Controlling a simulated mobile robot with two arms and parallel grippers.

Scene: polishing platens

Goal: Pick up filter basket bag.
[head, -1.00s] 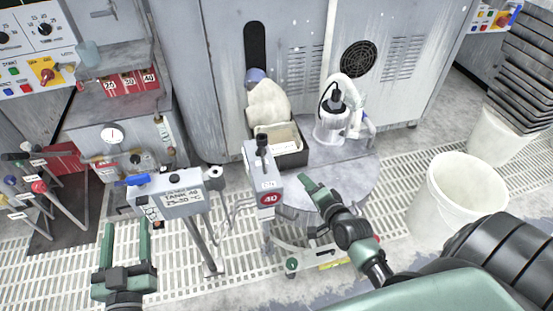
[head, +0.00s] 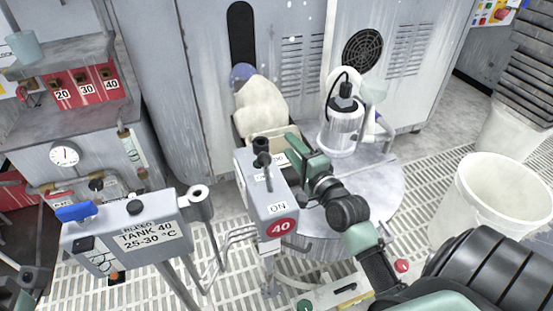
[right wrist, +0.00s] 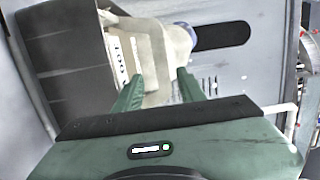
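The cream filter basket bag (head: 262,107) stands slumped in a dark open box behind the grey box marked 40. A rounded blue-purple piece (head: 242,74) shows at its top. My right gripper (head: 291,148) is open, just in front of and to the right of the bag. In the right wrist view the bag (right wrist: 160,45) lies beyond and between the two spread green fingers, with nothing visibly gripped. Whether a finger touches it I cannot tell.
The grey box marked 40 (head: 268,205) stands close in front of the bag. A white pump-like bottle (head: 343,125) stands right of it on the round grey table (head: 375,190). The Tank 40 box (head: 130,240) is at left, a white bucket (head: 490,200) at right.

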